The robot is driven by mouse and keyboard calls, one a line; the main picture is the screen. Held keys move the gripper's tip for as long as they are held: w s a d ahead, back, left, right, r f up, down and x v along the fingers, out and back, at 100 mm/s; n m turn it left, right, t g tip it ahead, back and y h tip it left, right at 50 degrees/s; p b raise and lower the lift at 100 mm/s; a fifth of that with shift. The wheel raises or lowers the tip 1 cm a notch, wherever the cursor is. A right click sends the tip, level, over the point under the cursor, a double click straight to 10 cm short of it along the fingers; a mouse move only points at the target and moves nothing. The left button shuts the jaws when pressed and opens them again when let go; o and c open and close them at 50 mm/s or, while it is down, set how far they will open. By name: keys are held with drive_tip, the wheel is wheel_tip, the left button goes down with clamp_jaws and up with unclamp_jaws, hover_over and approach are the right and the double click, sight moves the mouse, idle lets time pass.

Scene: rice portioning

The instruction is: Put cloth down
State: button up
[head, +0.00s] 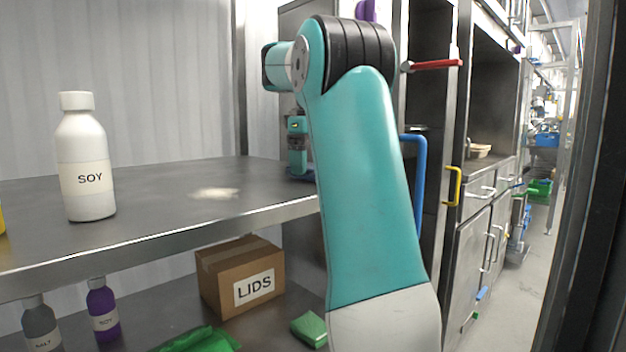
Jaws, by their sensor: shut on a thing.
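My gripper (300,172) is low at the back right of the steel counter, partly hidden behind my own arm. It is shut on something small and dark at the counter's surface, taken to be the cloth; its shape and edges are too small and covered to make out. A pale patch of spilled grains (215,193) lies on the counter, left of my gripper and apart from it.
A white SOY bottle (85,160) stands upright on the counter (150,205) at left. Below are a LIDS box (240,275), a green block (310,329), a crumpled green item (200,341) and two small bottles. Cabinets (475,250) and an aisle lie right.

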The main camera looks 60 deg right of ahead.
drive_tip(key=shift+f, duration=0.2)
drive_tip(key=o, duration=0.4)
drive_tip(key=shift+f, duration=0.1)
drive_tip(key=o, duration=0.4)
wheel_tip(320, 180, up, 13)
drive_tip(key=p, duration=1.2)
drive_tip(key=shift+f, duration=0.2)
